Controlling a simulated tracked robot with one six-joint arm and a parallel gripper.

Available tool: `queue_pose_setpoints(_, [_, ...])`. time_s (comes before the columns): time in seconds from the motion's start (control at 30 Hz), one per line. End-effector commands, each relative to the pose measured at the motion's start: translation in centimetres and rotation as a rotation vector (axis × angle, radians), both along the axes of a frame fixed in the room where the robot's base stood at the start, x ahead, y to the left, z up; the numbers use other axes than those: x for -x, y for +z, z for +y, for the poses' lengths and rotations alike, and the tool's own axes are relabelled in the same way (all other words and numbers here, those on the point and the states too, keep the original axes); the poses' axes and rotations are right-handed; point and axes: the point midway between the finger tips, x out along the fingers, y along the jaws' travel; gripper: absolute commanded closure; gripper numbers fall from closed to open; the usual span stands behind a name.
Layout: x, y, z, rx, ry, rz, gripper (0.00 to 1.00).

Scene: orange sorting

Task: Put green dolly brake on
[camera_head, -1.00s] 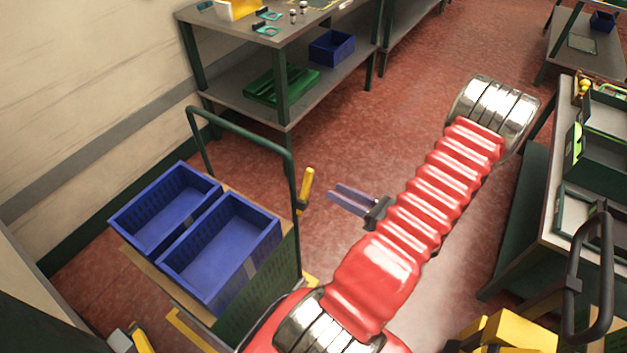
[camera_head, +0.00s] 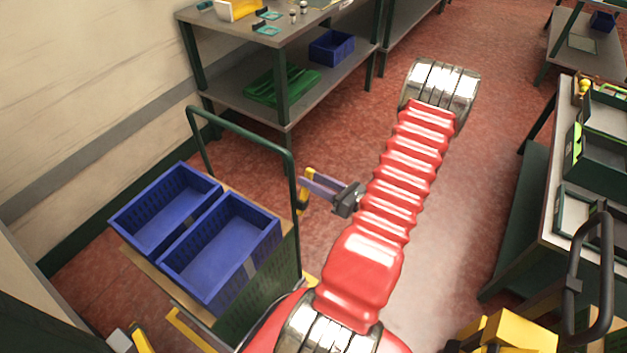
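The green dolly (camera_head: 292,165) stands at the left, with a dark green tube handle and a tan deck. A yellow lever (camera_head: 302,204), which looks like its brake, stands upright beside the handle's right post. My gripper (camera_head: 306,182) is at the lever, its purple-grey fingers pointing left and overlapping it in the picture. The fingers look apart, so it appears open. The lever is partly hidden by the fingers; whether they touch it or lie around it cannot be told.
Two empty blue crates (camera_head: 213,281) sit on the dolly. A grey shelf bench (camera_head: 236,82) stands behind, with a green crate (camera_head: 280,86) and a blue bin (camera_head: 331,47). A workbench (camera_head: 548,215) is at the right. Red floor between is clear.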

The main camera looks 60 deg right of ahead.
Motion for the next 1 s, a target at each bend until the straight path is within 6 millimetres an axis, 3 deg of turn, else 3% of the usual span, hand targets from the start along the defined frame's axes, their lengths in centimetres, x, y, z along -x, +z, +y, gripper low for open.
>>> queue_pose_setpoints(0.2, [0.01, 0.00, -0.01, 0.000, 0.000, 0.000, 0.66])
queue_pose_setpoints(0.7, [0.02, -0.01, -0.03, 0.000, -0.001, 0.000, 1.00])
queue_pose_setpoints(1.0, [0.03, -0.02, -0.05, 0.001, -0.001, 0.000, 1.00])
